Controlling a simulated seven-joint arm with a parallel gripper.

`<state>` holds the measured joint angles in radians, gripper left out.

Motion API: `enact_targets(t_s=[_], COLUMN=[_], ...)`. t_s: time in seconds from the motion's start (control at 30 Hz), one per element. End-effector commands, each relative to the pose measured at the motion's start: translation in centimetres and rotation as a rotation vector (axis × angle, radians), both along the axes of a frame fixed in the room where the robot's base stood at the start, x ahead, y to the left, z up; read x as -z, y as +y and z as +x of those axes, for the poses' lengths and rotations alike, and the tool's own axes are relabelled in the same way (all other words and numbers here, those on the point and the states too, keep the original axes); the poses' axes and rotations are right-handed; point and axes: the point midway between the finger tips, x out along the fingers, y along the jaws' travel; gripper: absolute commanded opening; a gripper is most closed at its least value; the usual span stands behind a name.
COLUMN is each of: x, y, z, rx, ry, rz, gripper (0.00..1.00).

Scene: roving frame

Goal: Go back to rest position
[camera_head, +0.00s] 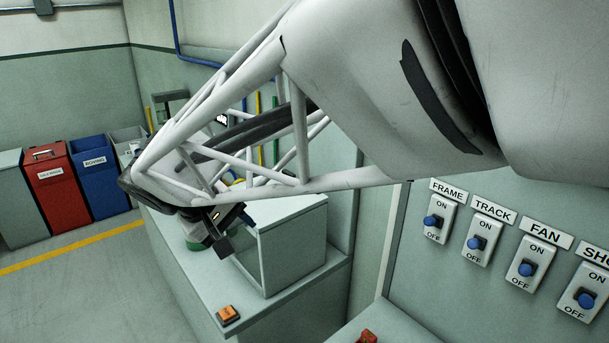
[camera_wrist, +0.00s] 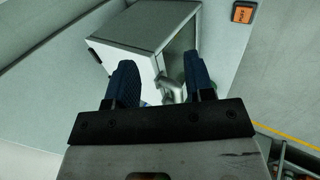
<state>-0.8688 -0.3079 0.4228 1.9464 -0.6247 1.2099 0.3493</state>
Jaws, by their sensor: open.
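My gripper (camera_head: 230,226) hangs at the end of my white lattice arm, beside the left side of a grey box on the bench. In the wrist view my gripper (camera_wrist: 160,70) has its two blue fingers spread apart, with nothing clamped between them. The grey box (camera_head: 295,245) also shows in the wrist view (camera_wrist: 145,35), beyond the fingertips. A small grey metal piece (camera_wrist: 170,88) on or near the box shows between the fingers. I cannot tell whether any finger touches it. No rest position is marked in view.
The bench (camera_head: 190,275) carries an orange block (camera_head: 228,315) near its front edge. A wall panel at right has labelled switches, such as the FRAME switch (camera_head: 436,221). Red (camera_head: 58,190) and blue (camera_head: 97,178) bins stand at left. The floor before them is clear.

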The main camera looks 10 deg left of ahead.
Motion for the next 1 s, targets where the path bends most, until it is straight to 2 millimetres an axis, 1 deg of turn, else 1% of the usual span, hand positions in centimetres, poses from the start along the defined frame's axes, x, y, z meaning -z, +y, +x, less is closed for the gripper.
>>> enact_targets(t_s=[0.47, 0.63, 0.77, 0.87, 1.0], x=[0.0, -0.1, -0.1, -0.2, -0.2], y=[-0.2, -1.1, -2.9, -4.8, -8.1], z=[-0.2, -0.1, 0.1, 0.2, 0.2], rx=[0.001, 0.013, 0.039, 0.068, 0.117], ry=[0.000, 0.007, 0.018, 0.031, 0.051], rz=[0.001, 0.009, 0.025, 0.047, 0.082], gripper=[0.48, 0.48, 0.48, 0.48, 0.48])
